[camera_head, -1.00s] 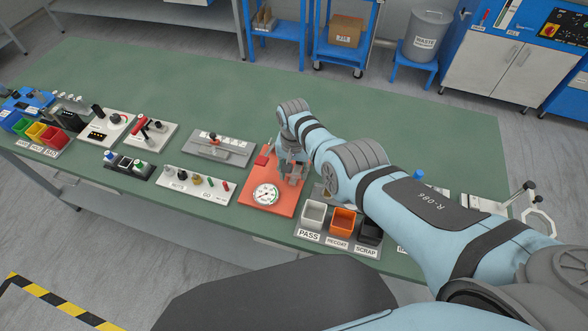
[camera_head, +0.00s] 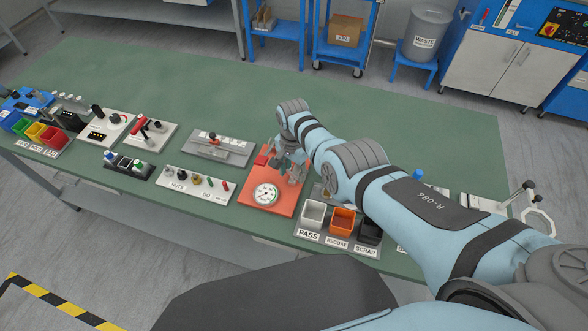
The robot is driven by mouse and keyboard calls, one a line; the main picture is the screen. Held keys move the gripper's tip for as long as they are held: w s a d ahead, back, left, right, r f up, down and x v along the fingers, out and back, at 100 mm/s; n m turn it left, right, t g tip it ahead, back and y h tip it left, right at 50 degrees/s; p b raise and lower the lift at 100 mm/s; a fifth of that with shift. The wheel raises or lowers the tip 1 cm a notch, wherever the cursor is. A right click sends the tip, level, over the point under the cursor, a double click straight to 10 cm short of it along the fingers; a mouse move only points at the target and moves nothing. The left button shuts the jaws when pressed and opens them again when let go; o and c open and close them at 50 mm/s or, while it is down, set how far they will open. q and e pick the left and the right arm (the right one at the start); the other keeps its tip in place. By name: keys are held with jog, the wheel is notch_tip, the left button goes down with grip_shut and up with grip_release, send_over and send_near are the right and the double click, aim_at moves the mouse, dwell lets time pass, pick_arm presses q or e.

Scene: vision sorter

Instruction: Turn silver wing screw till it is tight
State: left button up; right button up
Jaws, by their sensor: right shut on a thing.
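My right gripper (camera_head: 288,172) is low over the back right part of the orange-red plate (camera_head: 250,196). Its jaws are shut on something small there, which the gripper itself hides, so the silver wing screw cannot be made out. A round white dial gauge (camera_head: 265,194) lies on the front of the same plate, left of the gripper. A small red block (camera_head: 261,160) sits at the plate's back left edge. My left gripper is not in view.
PASS (camera_head: 313,214), RECOAT (camera_head: 342,220) and SCRAP (camera_head: 370,230) bins stand just right of the plate. A grey fixture (camera_head: 208,150) and a white NUTS board (camera_head: 185,188) lie to its left. The green bench top (camera_head: 190,85) is clear behind.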

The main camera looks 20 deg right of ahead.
aim_at(293, 173)
jog(key=shift+s+f, duration=0.1)
jog(key=o, duration=1.2)
jog(key=shift+c, duration=0.2)
jog(key=shift+a, duration=0.1)
jog(key=shift+r, duration=0.45)
notch_tip(293, 173, up, 11)
jog(key=shift+r, duration=0.15)
